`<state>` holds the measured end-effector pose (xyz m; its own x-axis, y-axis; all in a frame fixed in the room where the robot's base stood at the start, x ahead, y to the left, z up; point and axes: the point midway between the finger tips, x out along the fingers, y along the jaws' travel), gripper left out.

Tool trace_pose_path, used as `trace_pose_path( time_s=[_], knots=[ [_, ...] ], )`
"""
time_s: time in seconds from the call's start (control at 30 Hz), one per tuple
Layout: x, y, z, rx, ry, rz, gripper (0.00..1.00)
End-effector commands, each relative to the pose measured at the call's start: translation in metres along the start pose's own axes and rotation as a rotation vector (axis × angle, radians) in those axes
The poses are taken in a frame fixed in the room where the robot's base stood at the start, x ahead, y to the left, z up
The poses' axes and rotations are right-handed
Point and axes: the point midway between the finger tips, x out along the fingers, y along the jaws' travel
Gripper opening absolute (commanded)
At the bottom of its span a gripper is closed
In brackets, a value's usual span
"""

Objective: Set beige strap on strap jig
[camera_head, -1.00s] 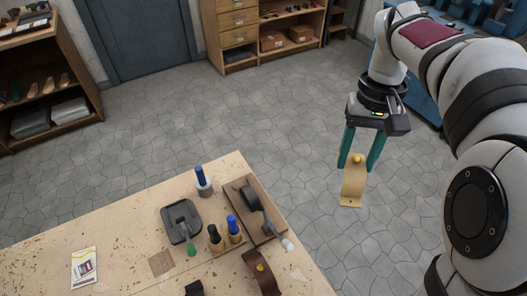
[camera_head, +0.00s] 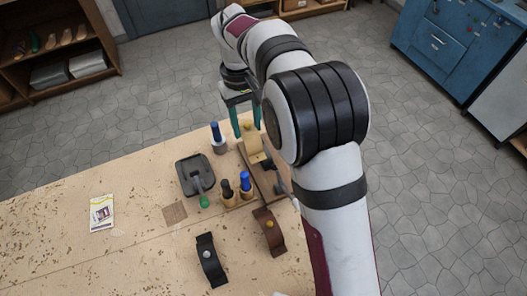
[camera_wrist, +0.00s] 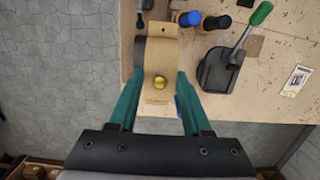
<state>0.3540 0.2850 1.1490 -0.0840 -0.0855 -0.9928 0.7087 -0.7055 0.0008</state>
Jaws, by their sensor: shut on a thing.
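The beige strap (camera_head: 253,150) is a curved band with a brass-coloured knob. My gripper (camera_head: 246,122) is shut on it, with a green finger on each side of the knob in the wrist view (camera_wrist: 160,80). The strap jig (camera_head: 262,182), a brown wooden base with a dark rounded form, stands at the table's right edge. The strap is over the far end of the jig. In the wrist view the jig's dark form (camera_wrist: 140,50) shows just left of the strap (camera_wrist: 161,57). The strap hides much of the jig, and I cannot tell whether they touch.
Close left of the jig stand a blue-capped bottle (camera_head: 217,140) and black and blue handled tools (camera_head: 245,184). A dark tray (camera_head: 188,182) lies farther left. A brown strap (camera_head: 269,230) and a black strap (camera_head: 211,262) lie nearer. The table's left part is mostly clear.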

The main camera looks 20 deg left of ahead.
Motion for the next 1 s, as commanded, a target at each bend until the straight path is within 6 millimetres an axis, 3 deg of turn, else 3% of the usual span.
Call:
trace_pose_path(
  time_s=[0.1,0.2,0.3,0.43,0.6,0.7,0.97,1.0],
  knots=[
    [0.046,0.000,-0.004,0.001,-0.007,-0.001,0.00],
    [0.076,0.000,-0.008,0.002,-0.005,-0.001,0.00],
    [0.094,0.001,-0.010,0.003,-0.003,-0.002,0.00],
    [0.101,0.007,-0.012,0.005,0.000,-0.001,0.00],
    [0.101,0.042,-0.011,0.008,0.000,-0.002,0.00],
    [0.113,0.041,-0.012,0.003,-0.001,-0.003,0.00],
    [0.114,0.041,-0.013,0.003,0.001,-0.002,0.00],
    [0.115,0.041,-0.013,0.003,0.001,-0.002,0.51]
  ],
)
